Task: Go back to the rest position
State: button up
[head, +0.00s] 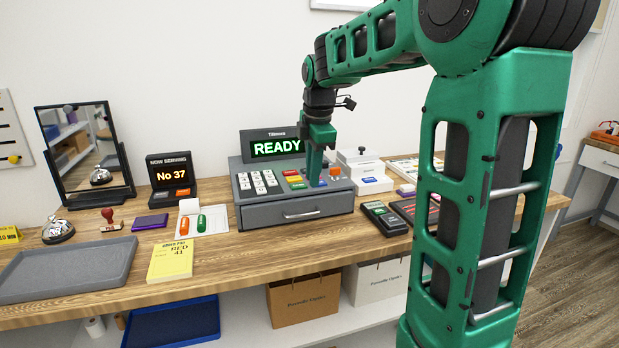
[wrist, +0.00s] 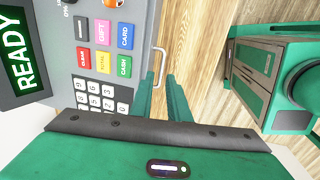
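My gripper (head: 315,182) hangs pointing down from my green arm, in front of the right part of the cash register (head: 297,209) in the head view. In the wrist view the two green fingers of my gripper (wrist: 161,76) stand apart with a gap between them. Nothing is held in the gap. The register's keys (wrist: 103,60) lie left of the fingers, and its drawer handle (wrist: 160,55) is just beyond the tips. The display (head: 277,148) reads READY. The drawer looks shut. I cannot tell whether the fingertips touch the register.
A card terminal (head: 384,218) stands right of the register, and a white box (head: 361,168) behind it. Paper bags (head: 303,299) stand on the shelf below.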

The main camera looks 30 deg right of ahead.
dwell(0.3)
jog(key=s+f+m, duration=0.4)
jog(key=s+m, duration=0.3)
jog(key=s, duration=0.3)
jog(key=s+a+f+m+g, duration=0.1)
jog(key=s+f+m, duration=0.2)
jog(key=s+m, duration=0.4)
jog(key=s+f+m+g, duration=0.1)
jog(key=s+f+m, duration=0.3)
jog(key=s, duration=1)
jog(key=m, duration=0.3)
jog(key=shift+s+a+f+y, duration=0.3)
jog(key=shift+s+a+y, duration=0.05)
jog(key=shift+y, duration=0.05)
jog(key=shift+w+f, duration=0.25)
jog(key=shift+w, duration=0.4)
